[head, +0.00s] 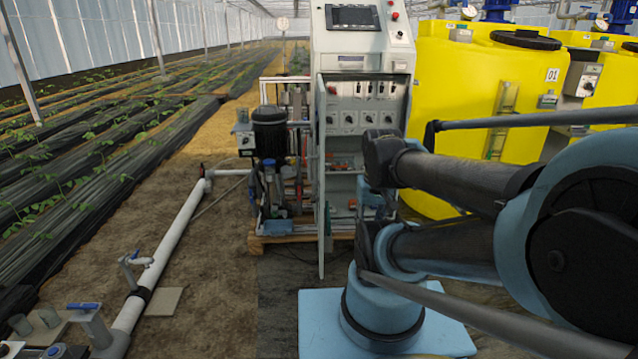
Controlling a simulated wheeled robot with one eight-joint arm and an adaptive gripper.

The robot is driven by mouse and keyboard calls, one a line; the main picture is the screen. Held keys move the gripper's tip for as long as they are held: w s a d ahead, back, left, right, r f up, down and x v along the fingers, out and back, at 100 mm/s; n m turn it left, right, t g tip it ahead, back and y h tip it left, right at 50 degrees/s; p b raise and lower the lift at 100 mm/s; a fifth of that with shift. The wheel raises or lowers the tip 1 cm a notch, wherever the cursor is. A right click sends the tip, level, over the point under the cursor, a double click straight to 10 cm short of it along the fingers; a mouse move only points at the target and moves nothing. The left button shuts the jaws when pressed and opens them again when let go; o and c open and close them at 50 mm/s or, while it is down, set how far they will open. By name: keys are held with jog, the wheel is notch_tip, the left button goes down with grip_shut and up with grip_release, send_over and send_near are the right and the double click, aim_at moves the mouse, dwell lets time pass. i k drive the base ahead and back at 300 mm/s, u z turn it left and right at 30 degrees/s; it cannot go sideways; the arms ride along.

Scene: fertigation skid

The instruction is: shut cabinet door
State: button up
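The grey control cabinet (362,60) stands upright in the middle of the head view, with a screen and buttons on its upper part. Its door (321,190) stands open at the left side of the lower front, swung out towards me and seen nearly edge-on as a thin tall panel. The opening shows rows of switches and round dials inside. My arm crosses in front of the lower right of the cabinet and hides part of the interior. I cannot make out my gripper or its fingers in this view.
A pump unit (270,135) on a wooden pallet stands left of the cabinet. Yellow tanks (465,80) stand to the right. A white pipe (172,240) with blue-handled valves runs along the ground at left. Bare soil lies between pipe and cabinet.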

aim_at(325, 242)
jog(key=k, duration=0.5)
jog(key=u, duration=1.2)
jog(key=i, duration=1.75)
jog(key=z, duration=1.3)
